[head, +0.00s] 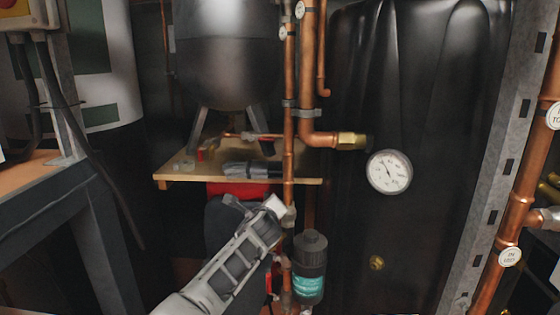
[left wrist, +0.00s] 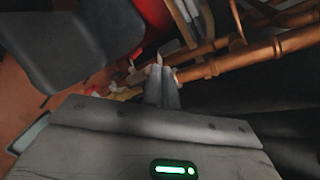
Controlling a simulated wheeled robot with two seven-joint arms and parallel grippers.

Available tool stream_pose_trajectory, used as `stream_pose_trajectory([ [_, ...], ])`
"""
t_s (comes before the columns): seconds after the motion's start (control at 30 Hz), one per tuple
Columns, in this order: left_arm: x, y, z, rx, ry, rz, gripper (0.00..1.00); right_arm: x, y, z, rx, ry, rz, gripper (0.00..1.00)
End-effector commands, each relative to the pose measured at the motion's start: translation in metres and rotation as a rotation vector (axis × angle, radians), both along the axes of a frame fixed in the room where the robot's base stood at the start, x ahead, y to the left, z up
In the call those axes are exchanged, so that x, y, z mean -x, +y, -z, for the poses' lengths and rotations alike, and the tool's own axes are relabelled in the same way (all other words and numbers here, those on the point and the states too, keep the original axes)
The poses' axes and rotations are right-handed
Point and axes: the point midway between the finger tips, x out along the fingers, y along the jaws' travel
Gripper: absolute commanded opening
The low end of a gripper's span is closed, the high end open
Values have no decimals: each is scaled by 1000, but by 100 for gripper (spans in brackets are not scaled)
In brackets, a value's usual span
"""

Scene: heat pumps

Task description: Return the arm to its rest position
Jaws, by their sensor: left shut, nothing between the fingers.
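My left arm comes in from the bottom of the head view and reaches up to the copper pipes. My left gripper (head: 284,212) is at its far end, close to the vertical copper pipe (head: 289,160). In the left wrist view the left gripper (left wrist: 160,68) has its fingers together with nothing between them. A copper pipe (left wrist: 245,58) runs just beyond the fingertips there. I cannot tell whether the fingers touch it. My right gripper shows in neither view.
A round gauge (head: 389,172) is on the black tank at right. A wooden shelf (head: 170,178) holds tools above a red object (head: 238,189). A workbench (head: 50,195) stands at left. A grey chair-like shape (left wrist: 65,50) is near the gripper.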

Motion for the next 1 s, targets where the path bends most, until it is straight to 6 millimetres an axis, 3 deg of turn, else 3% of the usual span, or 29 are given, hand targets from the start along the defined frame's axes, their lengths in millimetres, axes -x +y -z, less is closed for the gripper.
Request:
stream_pose_trajectory([
  [0.03, 22, 9, 37, 152, 57, -72, 0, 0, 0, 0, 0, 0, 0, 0],
  [0.2, 106, 43, 122, 626, 218, -362, 0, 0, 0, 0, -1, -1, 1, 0],
  [0.27, 142, 58, 145, 773, 266, -479, 0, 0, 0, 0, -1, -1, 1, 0],
  [0.4, 234, 91, 184, 1078, 363, -768, 0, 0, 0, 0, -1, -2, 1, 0],
  [0.5, 299, 111, 196, 1247, 407, -967, 0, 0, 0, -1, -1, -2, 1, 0],
  [0.6, 349, 124, 196, 1359, 431, -1118, 0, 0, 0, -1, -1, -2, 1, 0],
  [0.8, 419, 139, 187, 1484, 453, -1330, 0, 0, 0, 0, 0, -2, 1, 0],
  [1.0, 472, 148, 170, 1561, 461, -1490, 0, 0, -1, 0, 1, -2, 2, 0],
])
